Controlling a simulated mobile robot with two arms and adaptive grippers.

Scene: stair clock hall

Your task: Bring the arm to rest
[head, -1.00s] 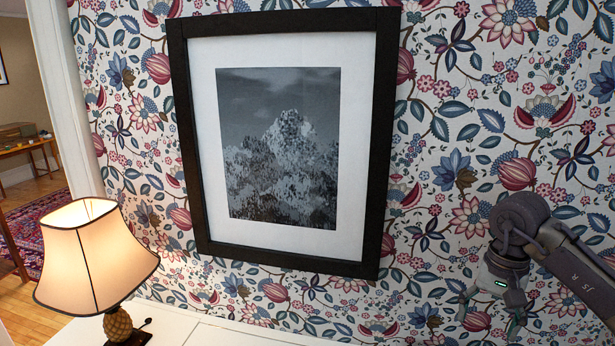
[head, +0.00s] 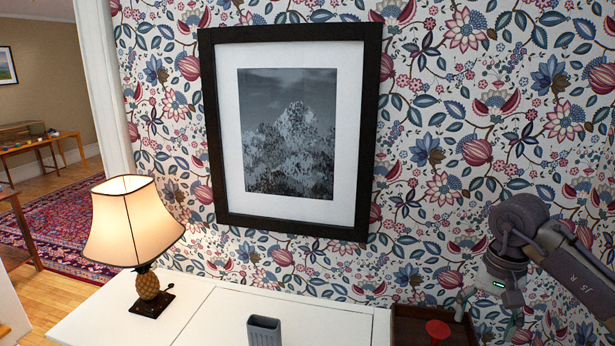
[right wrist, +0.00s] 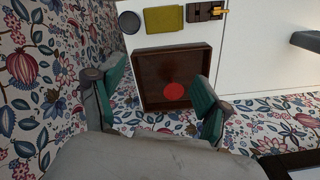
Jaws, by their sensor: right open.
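My right gripper (head: 490,312) hangs at the lower right of the head view, in front of the flowered wallpaper, with its arm coming in from the right edge. In the right wrist view its two teal-padded fingers (right wrist: 155,88) are spread apart with nothing between them. Beyond the fingers is a brown open tray (right wrist: 140,72) with a red disc (right wrist: 174,91) in it. The tray also shows in the head view (head: 408,328), left of the gripper and partly cut off by the lower edge. My left gripper is not in view.
A white tabletop (head: 200,300) carries a lit lamp (head: 135,225) and a grey cup (head: 263,331). A black-framed picture (head: 290,215) hangs above. The right wrist view shows a dark round piece (right wrist: 128,22) and a yellow-green piece (right wrist: 166,20) near the tray.

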